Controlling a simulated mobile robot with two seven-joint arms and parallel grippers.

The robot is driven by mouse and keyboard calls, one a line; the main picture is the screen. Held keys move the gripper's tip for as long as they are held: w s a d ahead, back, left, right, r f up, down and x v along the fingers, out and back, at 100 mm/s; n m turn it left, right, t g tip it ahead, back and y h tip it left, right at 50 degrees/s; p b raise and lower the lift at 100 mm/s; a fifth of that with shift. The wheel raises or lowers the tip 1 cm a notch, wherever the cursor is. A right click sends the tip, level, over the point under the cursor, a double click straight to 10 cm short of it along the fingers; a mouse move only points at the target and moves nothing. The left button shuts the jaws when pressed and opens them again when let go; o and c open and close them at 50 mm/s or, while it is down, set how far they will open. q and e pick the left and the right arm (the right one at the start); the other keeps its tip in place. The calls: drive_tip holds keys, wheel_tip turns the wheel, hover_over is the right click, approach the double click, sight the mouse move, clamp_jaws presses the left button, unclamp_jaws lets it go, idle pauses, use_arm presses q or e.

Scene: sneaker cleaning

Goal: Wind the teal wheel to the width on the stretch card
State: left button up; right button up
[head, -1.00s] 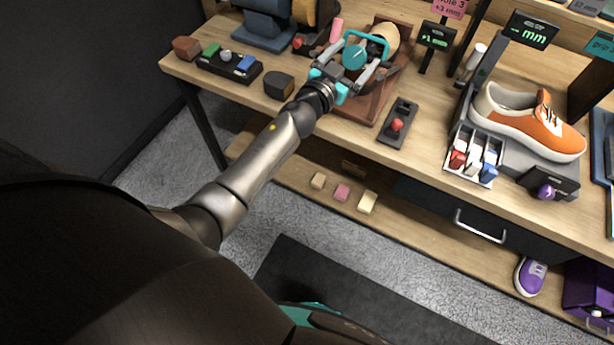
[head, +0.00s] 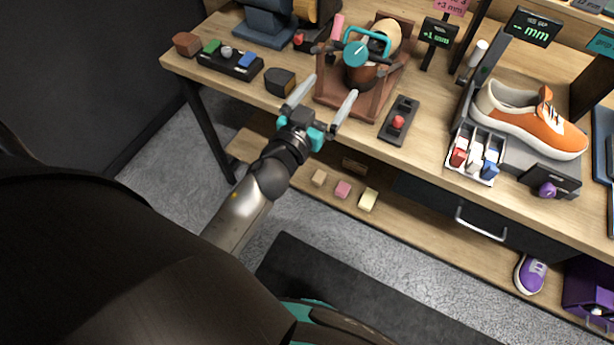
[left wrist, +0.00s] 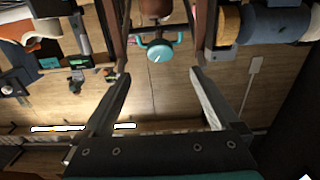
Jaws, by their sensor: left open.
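The teal wheel (head: 356,54) sits on the front of a brown wooden stand (head: 338,96) holding a shoe form. A teal loop handle (head: 368,38) rises beside it. The wheel also shows in the left wrist view (left wrist: 159,53), beyond my fingers. A small display (head: 438,32) right of the stand reads about +1 mm. My left gripper (head: 322,100) is open and empty at the table's front edge, apart from the wheel and nearer to me. Its open fingers also show in the left wrist view (left wrist: 160,85). My right gripper is not in view.
A black panel with a red knob (head: 398,122) lies right of the stand. An orange sneaker (head: 530,118) rests on a grey device by a white tray (head: 476,156). A dark block (head: 280,82) and a black tray (head: 230,64) are at left.

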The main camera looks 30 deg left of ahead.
use_arm(q)
drive_tip(key=s+f+g, duration=0.3)
drive_tip(key=s+f, duration=0.2)
drive_tip(key=f, duration=0.8)
drive_tip(key=s+f+g+b, duration=0.1)
drive_tip(key=s+f+g, duration=0.2)
drive_tip(key=f, duration=0.9)
drive_tip(key=shift+s+d+f+g, duration=0.25)
drive_tip(key=shift+s+f+g, duration=0.15)
drive_tip(key=shift+s, duration=0.45)
